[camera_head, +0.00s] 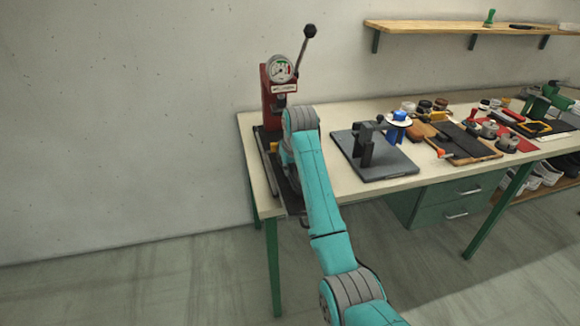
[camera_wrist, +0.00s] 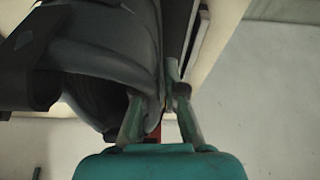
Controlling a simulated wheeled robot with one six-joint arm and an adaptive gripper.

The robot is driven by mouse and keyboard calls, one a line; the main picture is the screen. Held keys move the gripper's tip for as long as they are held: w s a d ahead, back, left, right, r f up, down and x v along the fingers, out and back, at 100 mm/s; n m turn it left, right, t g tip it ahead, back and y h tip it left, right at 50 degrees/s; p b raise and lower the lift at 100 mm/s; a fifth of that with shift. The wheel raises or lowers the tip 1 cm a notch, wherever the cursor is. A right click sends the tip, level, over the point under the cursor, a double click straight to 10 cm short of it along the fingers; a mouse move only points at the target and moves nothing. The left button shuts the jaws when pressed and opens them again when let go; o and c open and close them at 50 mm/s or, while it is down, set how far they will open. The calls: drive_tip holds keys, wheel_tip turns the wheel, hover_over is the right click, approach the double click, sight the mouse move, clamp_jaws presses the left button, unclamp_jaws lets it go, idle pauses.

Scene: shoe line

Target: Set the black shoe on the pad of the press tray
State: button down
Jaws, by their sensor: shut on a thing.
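The black shoe (camera_wrist: 110,40) fills the upper left of the wrist view, very close, with its open collar facing the camera. My gripper (camera_wrist: 158,108) is shut on the rim of the shoe, one finger on each side of its wall. In the head view my arm hides the gripper and most or all of the shoe. The red press (camera_head: 270,96) with its round gauge and black lever stands at the left end of the bench. Its dark tray (camera_head: 263,160) shows beside my arm; the pad is hidden. I cannot tell whether the shoe touches the tray.
The bench (camera_head: 340,190) runs to the right. A grey plate with an upright fixture (camera_head: 375,160) stands just right of my arm. Several tools and a dark board (camera_head: 465,140) lie farther right. A wall shelf (camera_head: 470,27) hangs above. The floor left of the bench is clear.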

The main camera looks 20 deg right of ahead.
drive_tip(key=shift+f, duration=0.35)
idle(0.4)
drive_tip(key=c, duration=1.2)
unclamp_jaws()
drive_tip(key=shift+f, duration=0.1)
